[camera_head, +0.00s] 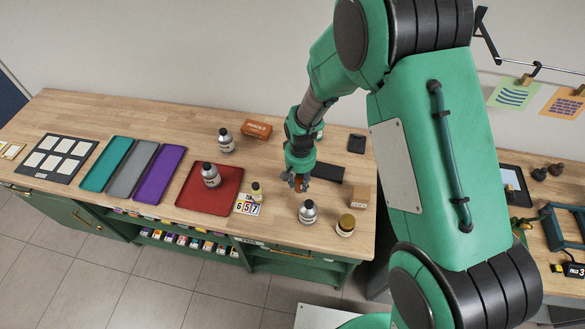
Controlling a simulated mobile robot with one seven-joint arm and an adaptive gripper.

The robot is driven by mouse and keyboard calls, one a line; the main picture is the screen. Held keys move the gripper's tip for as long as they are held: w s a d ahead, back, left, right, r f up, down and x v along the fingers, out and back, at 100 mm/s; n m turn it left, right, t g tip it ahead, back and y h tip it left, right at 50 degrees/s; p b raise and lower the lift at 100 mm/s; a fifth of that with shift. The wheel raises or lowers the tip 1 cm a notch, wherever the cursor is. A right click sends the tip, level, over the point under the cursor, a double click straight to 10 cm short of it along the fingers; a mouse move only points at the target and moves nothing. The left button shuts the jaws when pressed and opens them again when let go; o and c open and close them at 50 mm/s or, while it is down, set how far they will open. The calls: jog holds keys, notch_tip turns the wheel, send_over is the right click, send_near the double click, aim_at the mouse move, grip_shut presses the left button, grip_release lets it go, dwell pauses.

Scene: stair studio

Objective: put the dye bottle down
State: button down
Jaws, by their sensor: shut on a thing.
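My gripper (298,181) points down over the right half of the wooden workbench and is shut on a small orange-brown thing, taken to be the dye bottle (299,185). Only a small part of the bottle shows between the fingers. I cannot tell whether its base touches the bench top. A grey bottle with a pale label (307,212) stands just in front of the gripper. A small yellow bottle (256,192) stands to its left, by a number card (248,205).
A red tray (192,199) with a grey bottle (210,177) lies to the left, another bottle (226,143) behind it. A gold-lidded jar (345,226), a cardboard box (360,196) and a black flat item (330,173) are near the gripper. Purple, grey and teal trays lie farther left.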

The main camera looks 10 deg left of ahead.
jog(key=shift+s+d+n, duration=0.3)
jog(key=shift+d+n, duration=0.05)
jog(key=shift+d, duration=0.15)
jog(key=shift+s+d+n, duration=0.3)
jog(key=shift+d+n, duration=0.05)
jog(key=shift+d, duration=0.15)
jog(key=shift+w, duration=0.1)
jog(key=w+a, duration=0.2)
jog(key=w, duration=0.2)
jog(key=w+a+f, duration=0.1)
jog(key=w+a, duration=0.2)
jog(key=w, duration=0.2)
jog(key=w+a, duration=0.2)
jog(key=w, duration=0.3)
jog(key=shift+a+f, duration=0.15)
jog(key=shift+f, duration=0.15)
jog(key=shift+f, duration=1.75)
jog(key=shift+f, duration=0.1)
jog(key=c, duration=1.7)
grip_release()
jog(key=shift+f, duration=0.1)
jog(key=o, duration=0.5)
